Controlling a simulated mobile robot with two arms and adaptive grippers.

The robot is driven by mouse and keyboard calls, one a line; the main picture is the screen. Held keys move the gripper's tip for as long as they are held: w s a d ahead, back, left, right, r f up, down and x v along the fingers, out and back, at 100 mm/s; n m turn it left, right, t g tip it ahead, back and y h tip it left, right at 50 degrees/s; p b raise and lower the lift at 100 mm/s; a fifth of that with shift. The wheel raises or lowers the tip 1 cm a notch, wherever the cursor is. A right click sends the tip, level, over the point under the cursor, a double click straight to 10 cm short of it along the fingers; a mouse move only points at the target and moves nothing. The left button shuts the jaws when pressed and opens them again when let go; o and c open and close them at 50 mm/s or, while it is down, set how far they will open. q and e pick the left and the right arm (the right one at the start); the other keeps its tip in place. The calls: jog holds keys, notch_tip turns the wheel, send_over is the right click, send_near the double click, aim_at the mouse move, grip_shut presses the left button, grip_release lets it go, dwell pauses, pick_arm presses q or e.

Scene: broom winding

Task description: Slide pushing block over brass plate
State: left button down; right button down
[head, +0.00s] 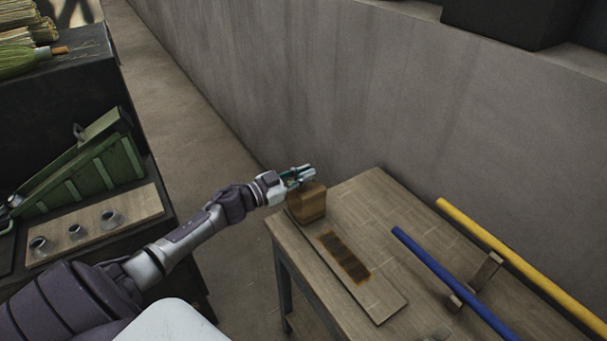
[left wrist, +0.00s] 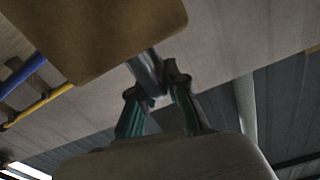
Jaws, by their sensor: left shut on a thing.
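The pushing block (head: 308,205) is a brown wooden block at the far left end of a wooden board on the table. My left gripper (head: 302,177) is at its top and shut on it. In the left wrist view the fingers (left wrist: 158,92) close around a grey metal part (left wrist: 147,70) at the block's edge, and the block (left wrist: 95,35) fills the upper left. The brass plate (head: 344,258) shows as a dark brown, patchy rectangle on the board, nearer than the block and apart from it. Whether the block touches the board is unclear. My right gripper is not in view.
The table (head: 395,215) also bears a blue pole (head: 450,280) and a yellow pole (head: 520,265) at the right, with wooden supports (head: 487,270). A concrete wall (head: 330,90) stands behind. A dark bench with a green device (head: 95,165) is at the left.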

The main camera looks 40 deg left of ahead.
pick_arm(q)
jog(key=shift+s+d+r+p, duration=0.1)
jog(key=shift+s+d+p, duration=0.05)
jog(key=shift+d+p, duration=0.15)
jog(key=s+d+p, duration=0.4)
jog(key=d, duration=0.6)
jog(key=s+d+p, duration=0.3)
jog(key=s+d, duration=0.2)
jog(key=d, duration=0.6)
jog(key=shift+d+p, duration=0.3)
jog(key=shift+p, duration=0.05)
jog(key=c, duration=1.2)
grip_release()
jog(key=v, duration=1.2)
jog(key=shift+a, duration=0.1)
